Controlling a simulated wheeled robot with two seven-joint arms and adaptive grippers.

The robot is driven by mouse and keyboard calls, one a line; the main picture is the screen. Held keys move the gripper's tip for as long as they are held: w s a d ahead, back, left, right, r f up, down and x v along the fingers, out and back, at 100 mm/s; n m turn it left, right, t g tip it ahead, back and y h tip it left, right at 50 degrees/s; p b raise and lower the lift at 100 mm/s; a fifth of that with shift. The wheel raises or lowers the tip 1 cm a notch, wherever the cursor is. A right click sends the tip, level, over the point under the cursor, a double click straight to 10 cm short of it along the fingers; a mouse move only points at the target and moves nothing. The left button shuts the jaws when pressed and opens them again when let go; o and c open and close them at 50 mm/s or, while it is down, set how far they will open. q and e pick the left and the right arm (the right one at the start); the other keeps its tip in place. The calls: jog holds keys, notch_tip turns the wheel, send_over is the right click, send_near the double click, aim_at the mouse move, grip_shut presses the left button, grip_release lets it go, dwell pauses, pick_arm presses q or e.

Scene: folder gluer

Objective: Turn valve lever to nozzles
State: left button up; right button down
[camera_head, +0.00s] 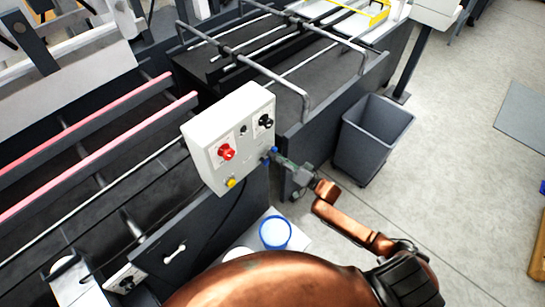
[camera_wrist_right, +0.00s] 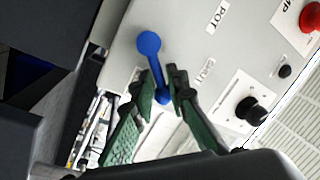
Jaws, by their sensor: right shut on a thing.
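The blue valve lever (camera_wrist_right: 152,60) is on the light panel of the white control box (camera_head: 205,135). Its round end is at the top in the right wrist view and its bar runs down between my fingers. In the head view only small blue bits of the lever (camera_head: 268,155) show at the box's lower right edge. My right gripper (camera_wrist_right: 163,88) is shut on the lower part of the lever; it also shows in the head view (camera_head: 280,160). A label reading "POT" (camera_wrist_right: 217,15) is beside the lever; a second label is too blurred to read. My left gripper is not in view.
The box carries a red knob (camera_head: 227,152), a black knob (camera_head: 265,121) and a yellow button (camera_head: 231,183). A blue-rimmed container (camera_head: 275,232) stands below it. A grey bin (camera_head: 372,138) stands to the right. Floor at the right is mostly clear.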

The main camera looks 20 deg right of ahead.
jog(key=shift+w+d+r, duration=0.15)
jog(key=shift+d+r, duration=0.05)
jog(key=shift+r, duration=0.35)
jog(key=c, duration=2.1)
grip_release()
jog(key=shift+d, duration=0.1)
jog(key=shift+o, duration=1.4)
jog(key=shift+f, duration=0.2)
jog(key=shift+f, duration=0.1)
jog(key=v, duration=1.2)
jog(key=shift+a, duration=0.2)
jog(key=shift+c, duration=0.7)
